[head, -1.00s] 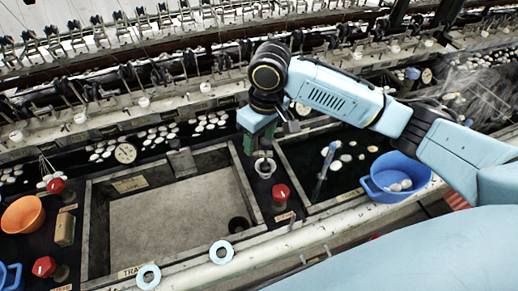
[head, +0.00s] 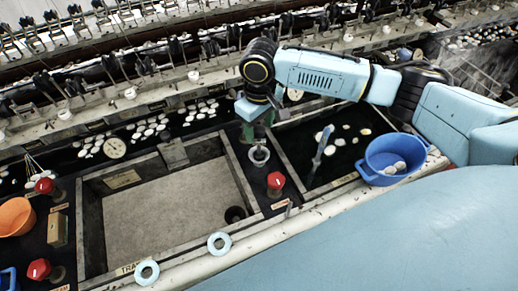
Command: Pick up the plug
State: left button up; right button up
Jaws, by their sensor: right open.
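My right gripper (head: 260,141) points down at the divider between the two basins. Its jaws are open and partly hidden by the wrist. Right below its fingertips is a small grey ring-shaped cup (head: 259,156) on the divider. I cannot make out a plug for certain; the cup's inside is too small to tell. A dark round opening (head: 236,214), perhaps the drain, shows in the right front corner of the pale left basin (head: 159,250). My left gripper is not in view.
A red knob (head: 275,181) stands close in front of the cup. A blue bowl (head: 375,175) sits at the right basin's edge. Two pale blue rings (head: 219,243) lie along the front rim. An orange bowl (head: 17,216) is at far left. Reeling machinery runs behind.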

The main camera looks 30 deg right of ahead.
aim_at(259, 136)
notch_tip(259, 136, down, 4)
jog(key=shift+w+f, duration=0.1)
jog(key=c, duration=1)
